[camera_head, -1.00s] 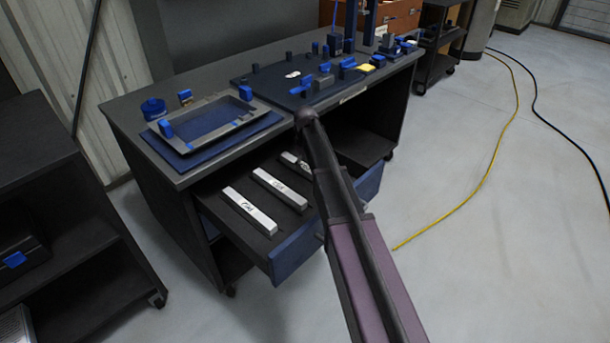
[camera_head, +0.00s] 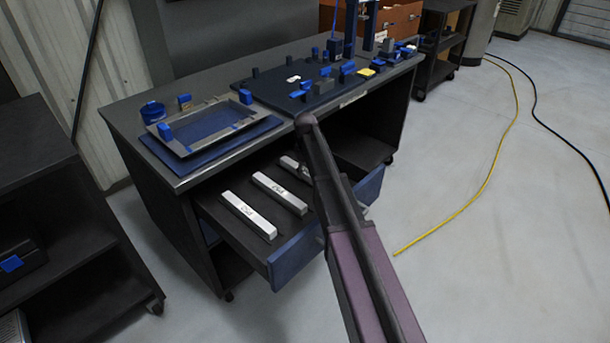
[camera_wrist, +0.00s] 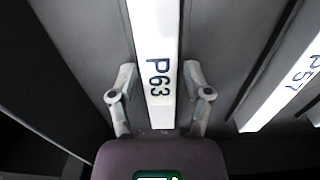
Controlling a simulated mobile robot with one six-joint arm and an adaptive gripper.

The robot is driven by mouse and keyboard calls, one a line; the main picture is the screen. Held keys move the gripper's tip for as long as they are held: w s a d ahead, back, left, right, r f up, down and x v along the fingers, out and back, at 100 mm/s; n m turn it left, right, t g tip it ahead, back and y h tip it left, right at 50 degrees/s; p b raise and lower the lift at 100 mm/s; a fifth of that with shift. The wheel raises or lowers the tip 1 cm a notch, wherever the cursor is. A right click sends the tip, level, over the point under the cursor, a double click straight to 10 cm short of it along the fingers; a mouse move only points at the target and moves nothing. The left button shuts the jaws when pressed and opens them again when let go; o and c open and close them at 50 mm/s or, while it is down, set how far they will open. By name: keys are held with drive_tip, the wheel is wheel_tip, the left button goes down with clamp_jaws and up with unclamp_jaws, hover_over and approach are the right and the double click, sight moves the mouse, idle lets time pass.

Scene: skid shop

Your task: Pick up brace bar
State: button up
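Several pale brace bars lie in the open drawer. In the head view a left bar (camera_head: 248,215), a middle bar (camera_head: 280,193) and a right bar (camera_head: 293,166), partly hidden by my arm, show. My gripper is hidden behind my arm in the head view, and I cannot tell there which bar is P63.
The drawer (camera_head: 296,258) sticks out of a dark workbench (camera_head: 120,115). On the bench stand a grey tray (camera_head: 178,150) and a dark plate with several small blue and grey parts. A dark shelf unit (camera_head: 90,225) stands at left. The floor at right is open, with cables (camera_head: 480,185).

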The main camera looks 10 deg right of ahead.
sight(305, 171)
clamp_jaws()
drive_tip(key=shift+r, duration=0.2)
drive_tip(key=shift+s+a+r+p, duration=0.15)
drive_tip(key=shift+r+p, duration=0.25)
drive_tip(key=shift+p, duration=0.2)
wheel_tip(305, 171, up, 6)
drive_tip(key=p, duration=0.6)
drive_tip(key=shift+r, duration=0.15)
drive_tip(key=s+a, duration=1.1)
drive_tip(key=a, duration=0.4)
drive_tip(key=shift+s+a+f, duration=0.25)
drive_tip(key=shift+a, duration=0.15)
